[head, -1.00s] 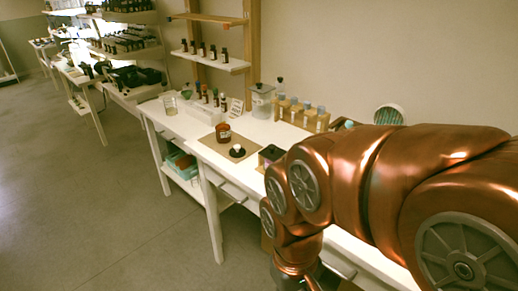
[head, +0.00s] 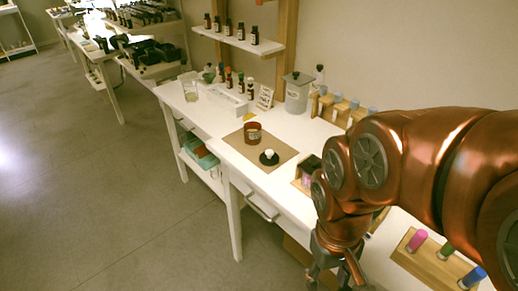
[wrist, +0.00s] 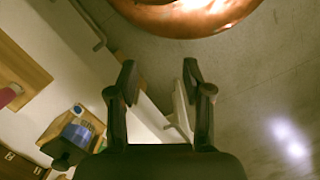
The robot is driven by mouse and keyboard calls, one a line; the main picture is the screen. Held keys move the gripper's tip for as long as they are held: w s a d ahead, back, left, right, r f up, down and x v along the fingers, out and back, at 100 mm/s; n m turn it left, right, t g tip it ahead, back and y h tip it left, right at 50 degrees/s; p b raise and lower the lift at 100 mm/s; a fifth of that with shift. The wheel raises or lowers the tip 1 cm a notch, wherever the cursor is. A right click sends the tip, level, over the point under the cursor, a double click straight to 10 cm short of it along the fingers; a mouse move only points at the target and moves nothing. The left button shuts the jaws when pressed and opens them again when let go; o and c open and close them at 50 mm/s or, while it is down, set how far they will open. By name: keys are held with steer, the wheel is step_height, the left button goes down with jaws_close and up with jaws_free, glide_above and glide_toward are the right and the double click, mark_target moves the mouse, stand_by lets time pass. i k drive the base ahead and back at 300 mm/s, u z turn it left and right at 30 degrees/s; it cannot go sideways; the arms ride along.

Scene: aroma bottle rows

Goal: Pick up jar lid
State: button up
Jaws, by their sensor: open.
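The jar lid (head: 269,157), a black disc with a white knob, lies knob up on a brown mat (head: 284,152) on the white desk. An amber jar (head: 252,138) stands just behind it on the same mat. My gripper (wrist: 159,80) is open and empty in the wrist view, hanging beside the desk's front edge. In the head view it is partly seen at the bottom, low and to the right of the lid, well apart from it. The lid does not show in the wrist view.
A grey canister (head: 297,92) and several bottles stand behind. A wooden rack (head: 436,262) with coloured bottles is at lower right. The desk's drawer handle (head: 262,208) sticks out in front. Floor at left is clear.

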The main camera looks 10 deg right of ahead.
mark_target(270, 158)
steer(key=u, duration=1.75)
steer(key=i, duration=1.95)
steer(key=z, duration=2.5)
